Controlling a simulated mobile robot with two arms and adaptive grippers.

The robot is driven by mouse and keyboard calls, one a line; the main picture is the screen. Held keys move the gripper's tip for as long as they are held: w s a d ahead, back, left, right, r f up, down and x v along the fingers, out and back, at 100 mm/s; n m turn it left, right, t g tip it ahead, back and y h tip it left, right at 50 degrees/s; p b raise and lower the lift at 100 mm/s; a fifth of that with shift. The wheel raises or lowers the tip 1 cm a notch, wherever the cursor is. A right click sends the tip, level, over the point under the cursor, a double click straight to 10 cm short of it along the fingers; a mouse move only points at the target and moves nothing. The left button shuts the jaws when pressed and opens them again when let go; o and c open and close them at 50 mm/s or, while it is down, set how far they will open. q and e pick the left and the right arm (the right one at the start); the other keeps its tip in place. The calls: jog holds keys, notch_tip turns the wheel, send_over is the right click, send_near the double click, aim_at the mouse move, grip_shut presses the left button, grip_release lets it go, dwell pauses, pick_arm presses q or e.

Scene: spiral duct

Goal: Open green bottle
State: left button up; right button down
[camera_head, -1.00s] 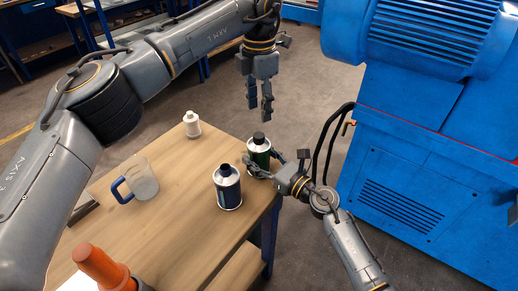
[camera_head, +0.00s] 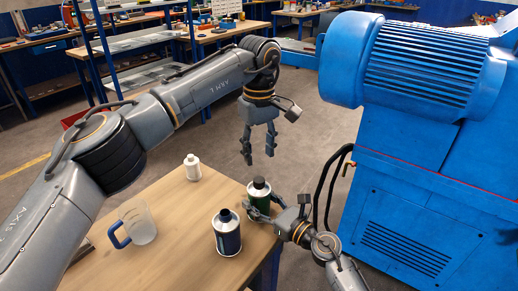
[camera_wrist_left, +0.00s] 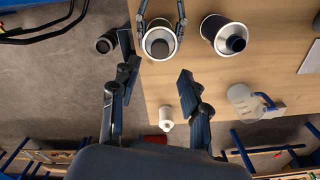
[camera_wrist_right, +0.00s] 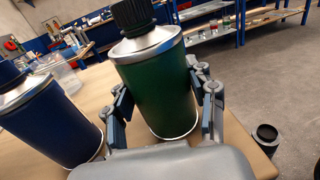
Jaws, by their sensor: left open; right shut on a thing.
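The green bottle (camera_head: 261,203) stands upright near the table's right corner, with its black cap (camera_wrist_right: 133,16) on. My right gripper (camera_head: 265,212) is shut around the bottle's body from the right, one finger on each side in the right wrist view. My left gripper (camera_head: 258,156) is open and empty above the bottle, fingers pointing down, apart from the cap. In the left wrist view the green bottle (camera_wrist_left: 160,42) shows from above, beyond the open fingertips.
A blue bottle (camera_head: 227,238) with a dark cap stands close to the green one. A white bottle (camera_head: 192,167) and a clear jug (camera_head: 139,222) with a blue handle are on the table (camera_head: 178,205). A blue machine (camera_head: 405,205) stands at right. A dark round container (camera_wrist_right: 266,137) is on the floor.

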aim_at(259, 179)
pick_arm(q)
jog(key=shift+f, duration=4)
